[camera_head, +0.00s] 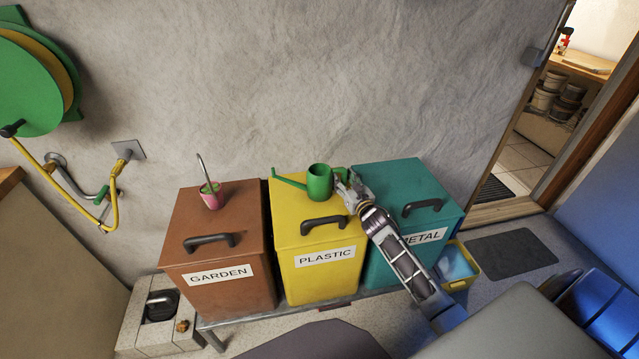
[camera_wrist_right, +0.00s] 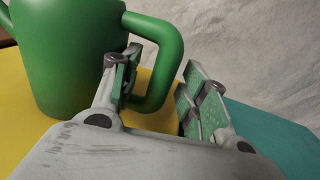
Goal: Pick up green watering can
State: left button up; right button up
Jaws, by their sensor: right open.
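The green watering can (camera_head: 319,183) stands upright on the lid of the yellow PLASTIC bin (camera_head: 292,213), with its spout to the left and its handle to the right. My right gripper (camera_head: 346,184) is at the handle side of the can. In the right wrist view, the can's body (camera_wrist_right: 68,60) fills the upper left. The right gripper (camera_wrist_right: 160,95) is open there, and the can's looped handle (camera_wrist_right: 160,62) passes between its two fingers. Part of the handle is hidden behind the left finger. My left gripper does not show.
The brown GARDEN bin (camera_head: 185,226), with a pink pot (camera_head: 212,197) on its lid, stands to the left. The teal METAL bin (camera_head: 390,178) stands to the right. The wall (camera_head: 290,80) rises close behind the bins.

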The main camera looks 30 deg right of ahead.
grip_shut()
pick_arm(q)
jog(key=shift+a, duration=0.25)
pick_arm(e)
jog(key=shift+r, duration=0.15)
